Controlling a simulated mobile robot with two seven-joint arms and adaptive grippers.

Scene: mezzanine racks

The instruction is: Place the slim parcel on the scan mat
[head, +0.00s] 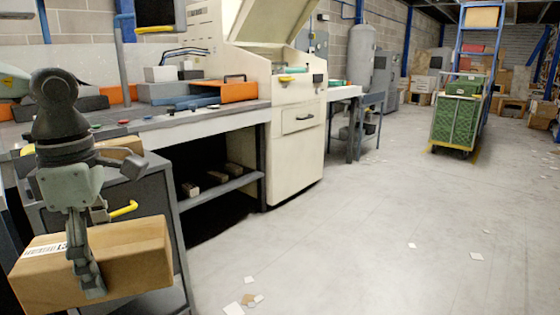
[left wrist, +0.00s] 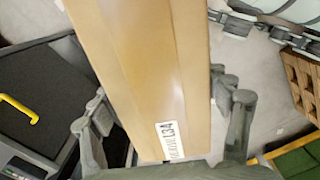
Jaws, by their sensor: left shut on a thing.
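A brown cardboard parcel (head: 135,252) with a white printed label is in my left gripper (head: 88,282). I take it to be the slim parcel. The gripper is shut on it, with a finger across its near face. In the left wrist view the parcel (left wrist: 150,60) runs lengthwise between the two fingers (left wrist: 168,140), label toward the bottom. It is held in front of a grey cabinet (head: 140,200) with a yellow handle. I cannot make out a scan mat in either view. My right gripper is not in view.
A workbench (head: 200,119) with an orange bin (head: 238,91) stands behind the cabinet. Another cardboard box (head: 122,145) is partly hidden behind my left arm. A cream machine (head: 297,125) is further right. The floor is mostly clear, with paper scraps. A green-crate cart (head: 457,122) stands far off.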

